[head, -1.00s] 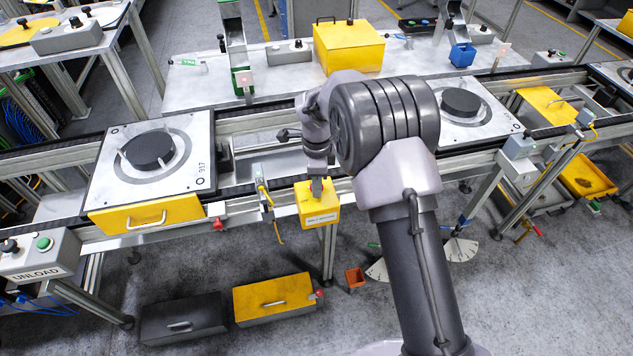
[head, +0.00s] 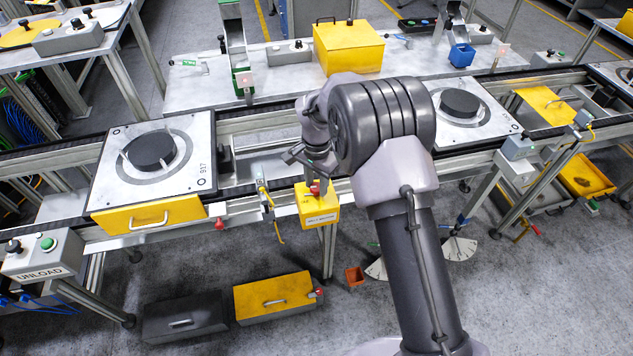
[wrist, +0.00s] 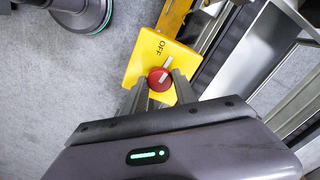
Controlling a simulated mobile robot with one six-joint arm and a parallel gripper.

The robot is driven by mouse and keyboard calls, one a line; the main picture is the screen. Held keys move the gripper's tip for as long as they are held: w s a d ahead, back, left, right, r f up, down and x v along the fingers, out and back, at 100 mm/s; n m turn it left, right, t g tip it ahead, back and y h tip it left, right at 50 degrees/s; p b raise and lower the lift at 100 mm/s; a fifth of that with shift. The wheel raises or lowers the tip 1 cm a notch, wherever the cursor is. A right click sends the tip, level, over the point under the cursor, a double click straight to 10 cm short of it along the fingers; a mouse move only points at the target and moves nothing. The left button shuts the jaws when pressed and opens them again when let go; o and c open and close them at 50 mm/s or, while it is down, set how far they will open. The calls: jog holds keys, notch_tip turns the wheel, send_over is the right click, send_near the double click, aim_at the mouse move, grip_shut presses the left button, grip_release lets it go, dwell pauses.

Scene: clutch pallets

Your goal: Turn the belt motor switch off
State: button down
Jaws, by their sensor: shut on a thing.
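The belt motor switch is a yellow box (head: 319,212) on the front of the conveyor, with a label on its face. It also shows in the wrist view (wrist: 137,67), with the word OFF on it. Its round red knob (wrist: 160,79) carries a pale pointer mark, and a pale bar lies beside the knob on the box. My gripper (wrist: 157,86) is shut on the red knob, a finger on either side. In the head view my gripper (head: 318,180) is above the box, and part of the knob (head: 316,188) shows below it.
A pallet (head: 112,185) with a dark disc stands on the conveyor to the left, another (head: 490,125) to the right behind my arm. A yellow drawer box (head: 272,310) and a dark one (head: 185,335) lie on the floor. An UNLOAD control box (head: 40,262) is at the left.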

aim_at(317, 187)
jog(key=shift+r+n, duration=0.1)
jog(key=shift+n, duration=0.5)
jog(key=c, duration=1)
grip_release()
jog(key=shift+o, duration=0.2)
notch_tip(317, 187, up, 17)
jog(key=p, duration=0.4)
jog(key=shift+r, duration=0.15)
